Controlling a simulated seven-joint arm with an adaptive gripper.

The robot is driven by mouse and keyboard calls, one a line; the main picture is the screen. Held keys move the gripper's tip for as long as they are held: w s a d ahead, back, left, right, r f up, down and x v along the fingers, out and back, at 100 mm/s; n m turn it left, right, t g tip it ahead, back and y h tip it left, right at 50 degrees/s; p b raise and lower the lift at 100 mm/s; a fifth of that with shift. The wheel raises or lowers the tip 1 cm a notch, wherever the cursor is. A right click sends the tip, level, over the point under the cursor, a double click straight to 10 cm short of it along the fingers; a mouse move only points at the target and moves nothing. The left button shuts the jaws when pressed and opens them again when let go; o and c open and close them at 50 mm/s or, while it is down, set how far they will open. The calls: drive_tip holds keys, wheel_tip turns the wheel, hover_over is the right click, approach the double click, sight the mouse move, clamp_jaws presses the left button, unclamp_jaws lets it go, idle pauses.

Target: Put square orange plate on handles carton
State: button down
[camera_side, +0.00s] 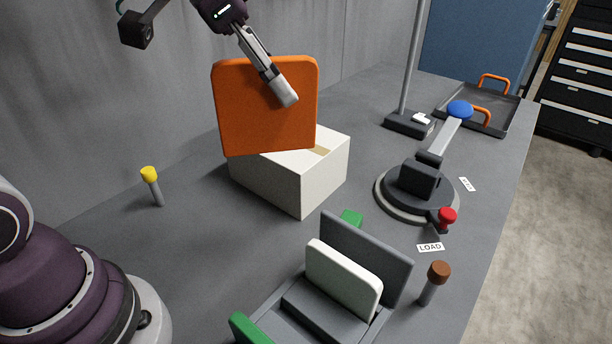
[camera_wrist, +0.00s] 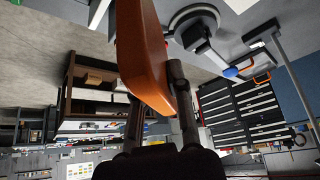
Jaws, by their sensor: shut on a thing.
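The square orange plate (camera_side: 240,110) has rounded corners and stands nearly upright in my gripper (camera_side: 284,94). My gripper is shut on the plate, with one finger across its near face in the side view. The plate also shows edge-on between the fingers in the wrist view (camera_wrist: 142,55). A white carton (camera_side: 320,178) with a tan tape strip on top stands on the grey table. The plate's lower edge overlaps the carton's top in the side view; I cannot tell if they touch. Any marking naming the handles carton is not visible.
A rack (camera_side: 325,312) with green ends holds a white plate (camera_side: 343,280) and a grey one (camera_side: 370,250). A round fixture with a lever (camera_side: 415,185), a post stand (camera_side: 408,122) and a tray with orange handles (camera_side: 505,112) stand right. Yellow (camera_side: 149,174) and brown-topped (camera_side: 438,272) pegs stand nearby.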

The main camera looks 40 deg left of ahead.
drive_tip(key=a+n+t+y, duration=0.2)
drive_tip(key=a+n+y, duration=0.2)
drive_tip(key=a+n, duration=0.6)
drive_tip(key=shift+w+a+f+m, duration=0.5)
drive_tip(key=shift+w+f, duration=1.15)
drive_tip(key=shift+w, duration=1)
drive_tip(key=shift+w+a+f+m, duration=0.3)
drive_tip(key=shift+w+a+f, duration=0.45)
drive_tip(key=shift+w+f, duration=1.4)
drive_tip(key=shift+w+a+f+m, duration=0.5)
drive_tip(key=shift+w+f, duration=0.65)
drive_tip(key=shift+w, duration=2)
drive_tip(key=shift+a, duration=0.1)
drive_tip(key=shift+f, duration=0.15)
drive_tip(key=c, duration=1.1)
unclamp_jaws()
drive_tip(key=shift+o, duration=0.2)
